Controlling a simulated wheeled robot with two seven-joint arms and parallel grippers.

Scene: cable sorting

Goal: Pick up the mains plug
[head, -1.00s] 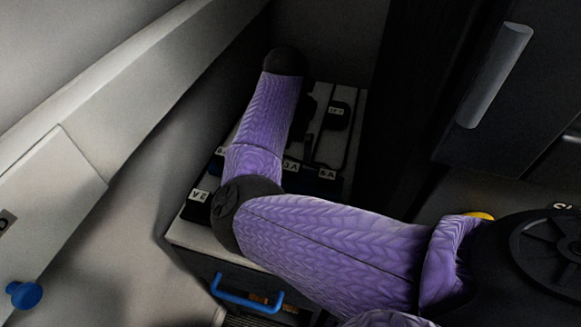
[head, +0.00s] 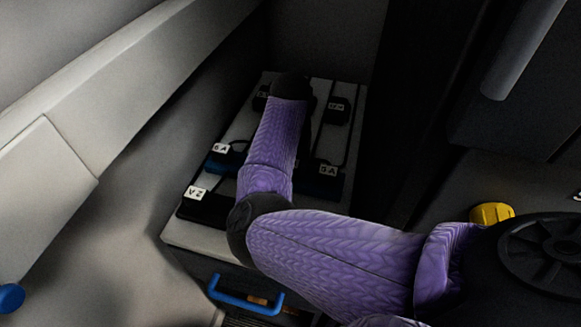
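My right arm, in a purple sleeve, reaches from the right over a small light-topped cabinet. Its dark end (head: 291,88) is over the far part of the top. The fingers are not clearly visible. A black, plug-like piece with a white label (head: 338,110) lies just right of that end; I cannot tell whether it is the mains plug. Another dark piece (head: 261,97) shows partly at the left of the arm's end. What lies under the arm is hidden. My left gripper is not in view.
The cabinet top (head: 190,234) also bears a black labelled block (head: 205,208) at front left and blue pieces (head: 322,187) with labels and dark cables. A blue handle (head: 245,300) is on its front. A wall and a sloping ledge stand left, a dark panel right.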

